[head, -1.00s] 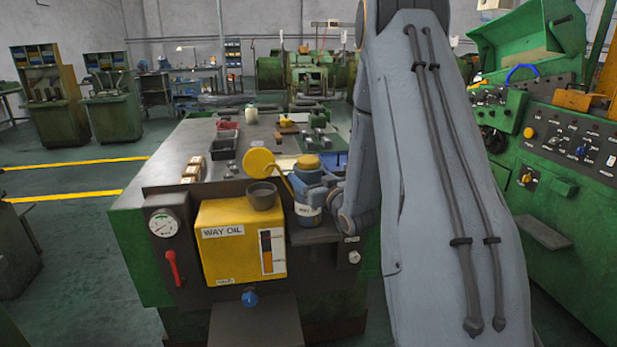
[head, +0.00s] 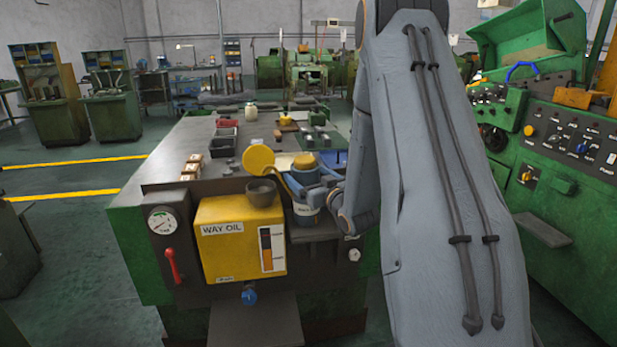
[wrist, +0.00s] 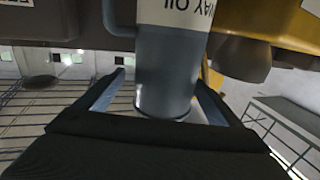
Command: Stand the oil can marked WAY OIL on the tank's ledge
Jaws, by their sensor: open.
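The oil can (head: 307,211) is blue-grey with a yellow cap and a pale label. It looks upright on the tank's dark ledge (head: 318,233), just right of the yellow tank (head: 240,252) marked WAY OIL. In the wrist view the can (wrist: 168,72) fills the middle, its WAY OIL label upside down and partly cut off. My gripper (head: 312,180) is open around the can. Its fingers (wrist: 158,98) lie on either side of the can in the wrist view. The can's base contact is not clear in the wrist view.
A red lever (head: 172,265) and gauge (head: 161,222) are on the left. Small boxes and bins stand on the bench top (head: 190,150). A green machine (head: 570,190) is on the right.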

